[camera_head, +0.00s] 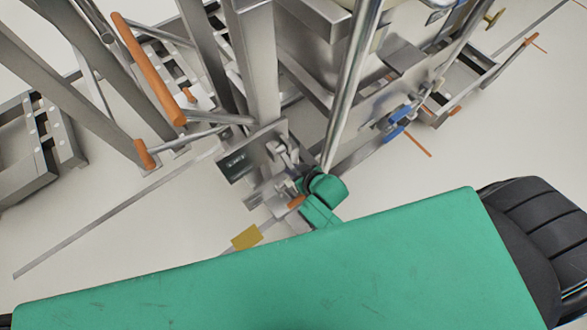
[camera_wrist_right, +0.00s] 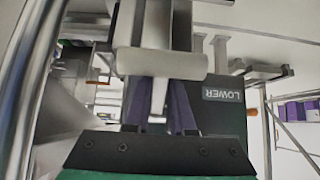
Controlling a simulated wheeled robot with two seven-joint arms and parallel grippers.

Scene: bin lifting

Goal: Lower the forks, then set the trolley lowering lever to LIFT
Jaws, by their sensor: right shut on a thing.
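The trolley (camera_head: 250,65) is a grey metal frame with posts. Its lowering lever (camera_wrist_right: 160,60) is a light metal piece with a roller-like bar, seen close in the right wrist view. My right gripper (camera_wrist_right: 159,115) is shut on this lever, its purple fingers on either side of the metal. A dark plate beside it bears a label reading LOWER (camera_wrist_right: 222,93). In the head view, my green right wrist is at the foot of a slanted metal tube, and the grasp itself is hard to make out. I cannot tell the height of the forks. My left gripper is not in view.
Orange handles (camera_head: 148,70) stick out at the trolley's left. Blue clamps (camera_head: 398,122) and an orange-tipped rod are at the right. A yellow block (camera_head: 246,237) lies below the bracket. Pale floor (camera_head: 440,175) is open right of the trolley.

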